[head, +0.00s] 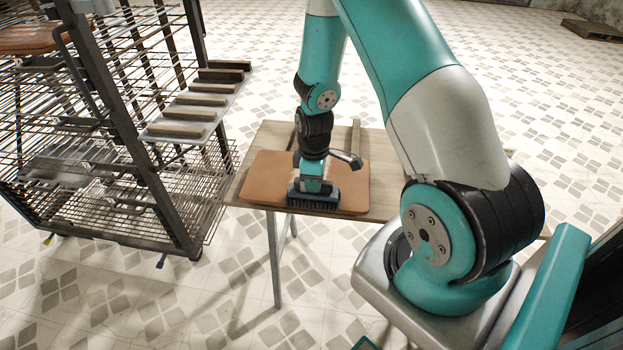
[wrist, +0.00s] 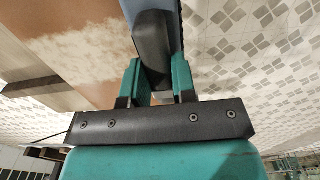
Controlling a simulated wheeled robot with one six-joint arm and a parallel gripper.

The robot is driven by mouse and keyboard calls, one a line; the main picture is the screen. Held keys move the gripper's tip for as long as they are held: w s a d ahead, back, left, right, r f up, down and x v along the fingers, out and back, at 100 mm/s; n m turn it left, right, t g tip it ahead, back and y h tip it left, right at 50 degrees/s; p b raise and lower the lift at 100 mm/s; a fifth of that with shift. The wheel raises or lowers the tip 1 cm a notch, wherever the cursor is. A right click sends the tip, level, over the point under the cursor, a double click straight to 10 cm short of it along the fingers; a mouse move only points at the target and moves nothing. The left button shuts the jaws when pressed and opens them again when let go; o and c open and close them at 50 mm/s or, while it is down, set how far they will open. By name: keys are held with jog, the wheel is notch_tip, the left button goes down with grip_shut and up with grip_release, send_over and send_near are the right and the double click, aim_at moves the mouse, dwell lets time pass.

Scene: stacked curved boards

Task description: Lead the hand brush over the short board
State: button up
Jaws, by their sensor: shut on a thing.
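The short board (head: 263,178) is an orange-brown panel lying on a wooden table in the head view. In the wrist view the board (wrist: 95,62) fills the left, with a paler patch at its upper part. The hand brush (head: 315,197) has a dark block with bristles pointing down, at the board's near edge. My gripper (head: 312,183) is shut on the brush. In the wrist view my gripper (wrist: 155,82) has its teal fingers on either side of the dark handle of the brush (wrist: 152,45). Whether the bristles touch the board is not clear.
The wooden table (head: 385,195) has bare top right of the board, with a wooden strip (head: 355,136) at its back. A wire rack cart (head: 110,130) stands close on the left, holding a tray of several bars (head: 196,102). Open tiled floor lies behind.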

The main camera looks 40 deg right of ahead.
jog(key=shift+w+d, duration=0.55)
jog(key=shift+d, duration=0.2)
jog(key=shift+w+d, duration=0.55)
jog(key=shift+d, duration=0.15)
jog(key=shift+w+a+f, duration=0.1)
jog(key=shift+w+a, duration=0.85)
jog(key=shift+w, duration=0.2)
jog(key=shift+w+a, duration=0.95)
jog(key=shift+w, duration=0.25)
jog(key=shift+w+d, duration=0.1)
